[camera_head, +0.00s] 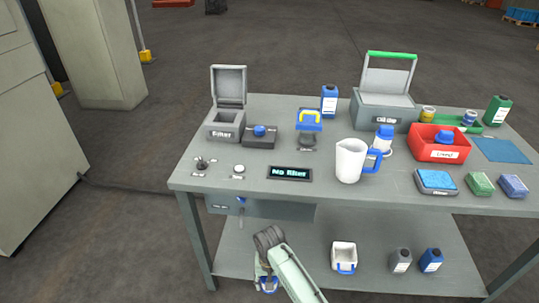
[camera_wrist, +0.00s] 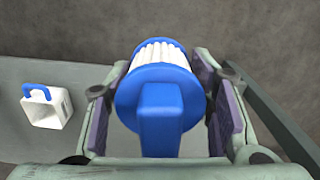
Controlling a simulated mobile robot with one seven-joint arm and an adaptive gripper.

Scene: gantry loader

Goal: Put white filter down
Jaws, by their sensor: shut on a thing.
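The white filter (camera_wrist: 160,53) has white pleats, a blue flange and a blue handle. In the wrist view my gripper (camera_wrist: 164,108) is shut on it, with the purple finger pads at either side. In the head view my gripper (camera_head: 266,279) is low at the bottom centre, in front of the bench, with blue parts of the filter showing there; most of the filter is hidden by my arm. The filter box (camera_head: 226,127), labelled "Filter", stands with its lid open on the bench's left. The display (camera_head: 290,173) reads "No filter".
The lower shelf (camera_head: 375,284) holds a white container with a blue handle (camera_head: 343,256), a grey bottle (camera_head: 401,261) and a blue bottle (camera_head: 431,260). The bench top carries a white jug (camera_head: 350,160), a red bin (camera_head: 428,150) and sponges. Its front strip is partly clear.

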